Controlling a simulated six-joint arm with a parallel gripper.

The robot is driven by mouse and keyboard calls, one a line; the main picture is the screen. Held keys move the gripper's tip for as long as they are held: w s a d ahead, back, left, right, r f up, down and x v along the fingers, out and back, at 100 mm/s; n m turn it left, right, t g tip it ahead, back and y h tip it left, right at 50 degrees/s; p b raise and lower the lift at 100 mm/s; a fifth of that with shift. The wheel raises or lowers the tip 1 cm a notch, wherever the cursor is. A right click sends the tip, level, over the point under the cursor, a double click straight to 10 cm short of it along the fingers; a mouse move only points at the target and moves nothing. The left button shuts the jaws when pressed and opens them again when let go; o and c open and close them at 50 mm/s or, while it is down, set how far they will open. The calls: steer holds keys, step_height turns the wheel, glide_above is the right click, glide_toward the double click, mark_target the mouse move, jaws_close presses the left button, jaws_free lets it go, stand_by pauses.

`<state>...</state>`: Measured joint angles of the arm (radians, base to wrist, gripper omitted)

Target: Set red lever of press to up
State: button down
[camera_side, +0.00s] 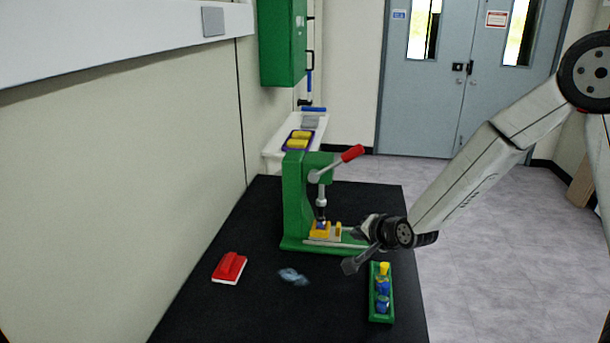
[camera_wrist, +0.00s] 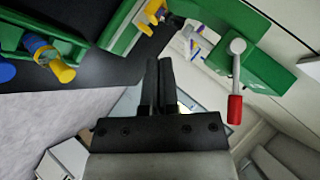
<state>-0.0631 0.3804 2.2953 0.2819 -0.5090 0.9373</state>
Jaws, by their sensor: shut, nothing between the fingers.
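The green press (camera_side: 297,205) stands on the black table. Its red lever (camera_side: 351,153) points up and to the right at the end of a grey arm in the side view. In the wrist view the red lever (camera_wrist: 235,108) is to the right of my fingers, apart from them, with the green press (camera_wrist: 240,35) behind. My gripper (camera_side: 350,265) is shut and empty in front of the press, low over the table. In the wrist view my gripper (camera_wrist: 157,65) shows its two dark fingers together. A yellow holder (camera_side: 321,232) sits under the press ram.
A red and white block (camera_side: 230,267) and a crumpled clear item (camera_side: 292,276) lie on the black table (camera_side: 200,312). A wall rises at left.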

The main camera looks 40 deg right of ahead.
mark_target(338, 164)
steer(key=shift+s+d+r+m+t+h, duration=0.2)
steer(key=shift+d+r+m+t+h, duration=0.9)
steer(key=shift+m, duration=2.35)
steer(key=shift+s+d+r+m+t+h, duration=0.2)
steer(key=shift+m+t+h, duration=1.25)
steer(key=shift+m+h, duration=1.4)
steer(key=shift+s+d+r+m+t+h, duration=0.15)
steer(key=shift+d+r+m+t+h, duration=0.8)
steer(key=shift+m, duration=3.05)
steer(key=shift+w+a+f+t, duration=0.1)
steer(key=shift+a+f+t, duration=0.05)
steer(key=shift+f+t, duration=0.15)
steer(key=a+r+x, duration=0.1)
steer(key=r+x, duration=0.1)
steer(key=x, duration=1)
steer(key=shift+w+a, duration=0.25)
steer(key=shift+w, duration=0.2)
steer(key=shift+r, duration=0.3)
